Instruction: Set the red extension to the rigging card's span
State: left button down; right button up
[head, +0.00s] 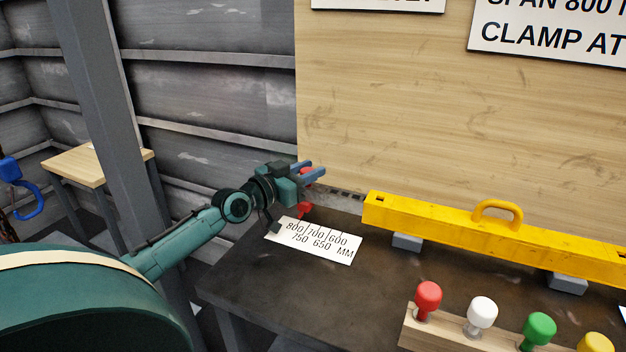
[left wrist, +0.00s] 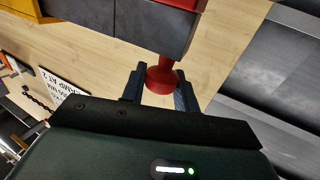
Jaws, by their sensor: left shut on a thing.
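My left gripper (head: 316,168) is shut on the red knob (left wrist: 160,76) of the extension; the left wrist view shows the knob between its fingers. Red parts of the extension (head: 305,209) show below the gripper, above the scale card. A grey bar with dark holes (head: 346,193) runs from there into the left end of the yellow beam (head: 420,217). The scale card (head: 340,252) is marked 800, 750, 700, 650, 600 MM. The red end hangs near the 800 to 700 marks; its exact reading is unclear. The rigging card (head: 550,30), partly cut off, reads SPAN 800 and CLAMP AT. My right gripper is out of view.
The beam rests on grey blocks (head: 407,242) on the dark bench (head: 250,282). A wooden rack (head: 450,341) at the front right holds red, white, green and yellow knobbed pins. A wooden board (head: 390,110) stands behind. A blue hook (head: 28,200) hangs at far left.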

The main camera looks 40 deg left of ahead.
pick_arm(q)
jog(key=c, duration=1.1)
grip_release()
